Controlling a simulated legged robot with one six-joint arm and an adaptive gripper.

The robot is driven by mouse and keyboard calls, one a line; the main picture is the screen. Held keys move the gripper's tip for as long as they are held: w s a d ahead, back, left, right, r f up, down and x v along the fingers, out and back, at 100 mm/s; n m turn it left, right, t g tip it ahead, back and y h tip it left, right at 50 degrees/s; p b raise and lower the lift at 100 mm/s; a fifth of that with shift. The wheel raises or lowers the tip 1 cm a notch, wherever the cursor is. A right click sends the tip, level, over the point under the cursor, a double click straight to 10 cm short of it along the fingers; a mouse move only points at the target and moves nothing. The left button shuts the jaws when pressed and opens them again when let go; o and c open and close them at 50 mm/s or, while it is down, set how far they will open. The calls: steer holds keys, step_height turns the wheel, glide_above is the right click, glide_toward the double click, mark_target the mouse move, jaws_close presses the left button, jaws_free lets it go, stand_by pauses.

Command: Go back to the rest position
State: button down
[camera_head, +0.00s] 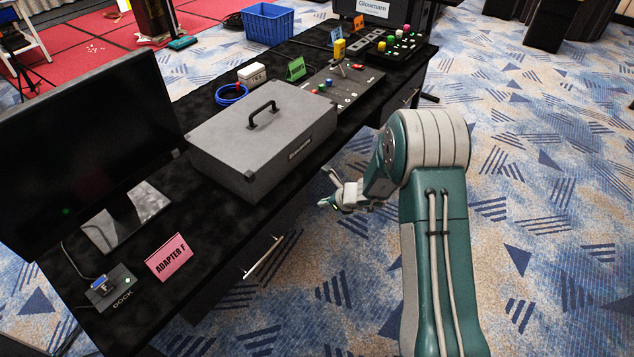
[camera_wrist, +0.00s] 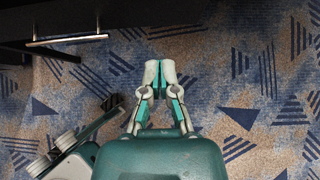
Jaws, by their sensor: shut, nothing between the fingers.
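My gripper (camera_head: 326,188) is off the front side of the black table, above the carpet, to the right of the grey case in the head view. In the wrist view my gripper (camera_wrist: 160,72) points toward the carpet with its two fingertips together. It is shut and holds nothing. My green and white arm reaches up from the bottom right of the head view and bends toward the table.
The black table (camera_head: 215,250) holds a grey case (camera_head: 235,150), a monitor (camera_head: 90,140), a pink "ADAPTER F" sign (camera_head: 169,257), a dock (camera_head: 112,287) and a control panel (camera_head: 345,85). A drawer handle (camera_head: 263,258) sticks out. Carpet (camera_head: 550,200) at right is clear.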

steer(key=s+r+n+g, duration=0.1)
steer(key=s+r+n, duration=0.55)
steer(key=r, duration=0.55)
steer(key=s+r+n+g, duration=0.1)
steer(key=s+r+n, duration=0.5)
steer(key=r, duration=0.5)
steer(key=s+d+r+n+h, duration=0.2)
steer(key=s+d+r+n, duration=0.1)
steer(key=s, duration=0.4)
steer(key=s+d+r+n+t+h, duration=0.1)
steer(key=s+d+r+n+h, duration=0.1)
steer(key=s, duration=0.5)
steer(key=s+d+r+n+t+h, duration=0.1)
steer(key=s+d+r+n+h, duration=0.2)
steer(key=s+n, duration=0.4)
steer(key=d+r+n, duration=0.1)
steer(key=d, duration=0.1)
steer(key=shift+s+d+r, duration=0.3)
steer(key=shift+d+r, duration=0.1)
